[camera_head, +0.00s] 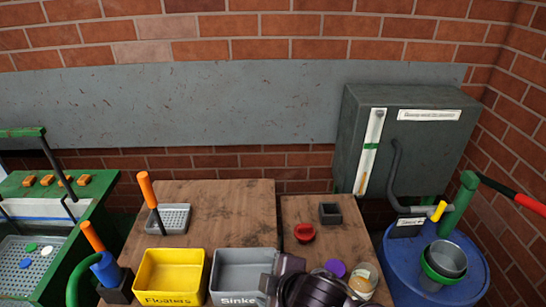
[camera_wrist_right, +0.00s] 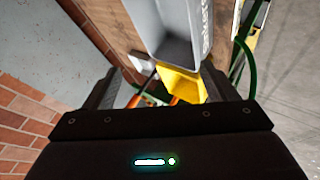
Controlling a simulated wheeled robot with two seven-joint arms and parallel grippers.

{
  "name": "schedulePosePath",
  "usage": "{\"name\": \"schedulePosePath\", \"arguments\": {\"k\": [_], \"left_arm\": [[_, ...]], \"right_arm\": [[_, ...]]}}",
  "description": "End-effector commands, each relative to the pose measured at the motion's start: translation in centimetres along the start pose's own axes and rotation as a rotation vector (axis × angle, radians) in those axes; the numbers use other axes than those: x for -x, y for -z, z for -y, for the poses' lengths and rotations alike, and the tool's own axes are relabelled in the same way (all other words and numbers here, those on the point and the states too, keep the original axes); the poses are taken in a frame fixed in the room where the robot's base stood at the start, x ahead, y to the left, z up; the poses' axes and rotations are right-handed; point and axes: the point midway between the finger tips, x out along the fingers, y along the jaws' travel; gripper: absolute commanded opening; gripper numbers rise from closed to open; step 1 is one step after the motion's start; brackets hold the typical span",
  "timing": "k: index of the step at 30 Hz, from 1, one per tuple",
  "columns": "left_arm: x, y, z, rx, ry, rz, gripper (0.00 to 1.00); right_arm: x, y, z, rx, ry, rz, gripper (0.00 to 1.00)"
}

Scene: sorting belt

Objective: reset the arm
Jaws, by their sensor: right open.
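My right gripper (camera_wrist_right: 158,85) shows in the right wrist view with its two dark fingers spread apart and nothing between them. Beyond the fingers are the grey bin and the yellow bin (camera_wrist_right: 182,85). In the head view my dark right arm (camera_head: 315,290) comes in at the bottom, in front of the table, and hides the right end of the grey bin's label. My left gripper is in neither view.
The yellow "Floaters" bin (camera_head: 170,253) and grey "Sinke…" bin (camera_head: 242,256) stand at the table's front. A grey basket (camera_head: 174,212), red bowl (camera_head: 305,232) and dark square cup (camera_head: 330,212) stand behind. A blue drum (camera_head: 470,262) is at right, a green-framed belt (camera_head: 95,225) at left.

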Motion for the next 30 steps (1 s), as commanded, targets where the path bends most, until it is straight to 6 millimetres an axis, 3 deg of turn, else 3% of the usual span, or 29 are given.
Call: {"name": "schedulePosePath", "arguments": {"k": [3,9,20,21,30], "left_arm": [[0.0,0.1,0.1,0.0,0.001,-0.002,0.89],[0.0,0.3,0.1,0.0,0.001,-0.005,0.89],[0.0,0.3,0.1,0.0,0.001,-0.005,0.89],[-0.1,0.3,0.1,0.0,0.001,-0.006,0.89],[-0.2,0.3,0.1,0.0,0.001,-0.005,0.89]], "right_arm": [[2.3,-5.5,0.7,-0.382,0.003,0.143,0.79],[5.7,-12.3,3.1,-0.795,0.003,0.337,0.79],[11.6,-19.7,8.4,-1.279,-0.011,0.61,0.79],[10.1,-20.1,8.7,-1.265,-0.006,0.605,0.79],[3.1,-23.6,12.4,-1.256,0.019,0.624,0.79]]}}
